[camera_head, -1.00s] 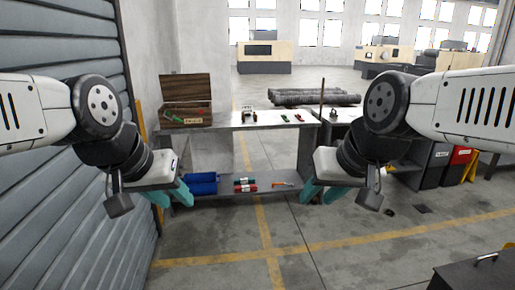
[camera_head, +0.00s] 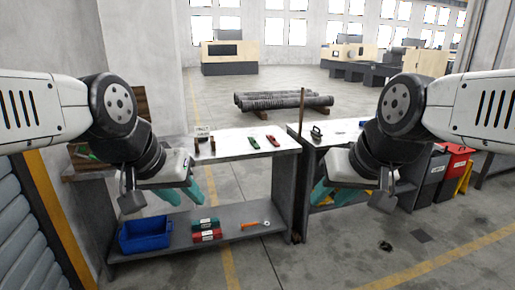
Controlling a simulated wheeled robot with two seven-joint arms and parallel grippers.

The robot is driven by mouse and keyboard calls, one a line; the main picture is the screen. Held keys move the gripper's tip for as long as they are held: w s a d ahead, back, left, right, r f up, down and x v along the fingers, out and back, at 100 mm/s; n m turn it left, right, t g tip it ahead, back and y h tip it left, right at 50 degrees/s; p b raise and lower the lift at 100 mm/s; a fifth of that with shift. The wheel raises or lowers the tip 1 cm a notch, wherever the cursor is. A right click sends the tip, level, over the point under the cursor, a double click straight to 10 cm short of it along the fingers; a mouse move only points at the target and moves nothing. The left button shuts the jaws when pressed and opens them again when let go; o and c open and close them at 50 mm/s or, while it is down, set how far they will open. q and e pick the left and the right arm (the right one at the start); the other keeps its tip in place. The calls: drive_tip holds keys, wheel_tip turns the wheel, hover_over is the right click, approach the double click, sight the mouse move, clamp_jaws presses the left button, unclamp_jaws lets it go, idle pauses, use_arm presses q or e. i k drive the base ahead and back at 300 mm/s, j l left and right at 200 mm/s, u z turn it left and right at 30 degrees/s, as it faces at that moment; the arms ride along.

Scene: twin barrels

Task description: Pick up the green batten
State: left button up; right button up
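A small green bar (camera_head: 253,143) lies on the top of the workbench (camera_head: 228,145). My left gripper (camera_head: 181,196) hangs open and empty, in front of the left part of the bench in the picture. My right gripper (camera_head: 328,193) also hangs open and empty, to the right of both green pieces. Neither gripper touches anything.
A red bar (camera_head: 271,140) lies beside the green bar. A blue bin (camera_head: 146,234), a red piece (camera_head: 207,236) and an orange-handled tool (camera_head: 250,225) are on the lower shelf. A second bench (camera_head: 338,134) stands to the right.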

sight(253, 143)
drive_tip(key=i+z, duration=0.25)
drive_tip(key=i+j+z, duration=0.1)
drive_tip(key=z, duration=0.2)
drive_tip(key=i+j+z, duration=0.35)
drive_tip(key=i+j, duration=0.15)
drive_tip(key=j, duration=0.2)
drive_tip(key=i+j+z, duration=0.2)
drive_tip(key=i+j, duration=0.2)
drive_tip(key=j, duration=0.15)
drive_tip(key=i+j, duration=0.2)
drive_tip(key=j, duration=0.15)
drive_tip(key=i+j, duration=0.15)
drive_tip(key=j, duration=0.2)
drive_tip(key=i+j, duration=0.2)
drive_tip(key=j, duration=0.15)
drive_tip(key=i+j+z, duration=0.1)
drive_tip(key=j, duration=0.3)
drive_tip(key=i, duration=0.1)
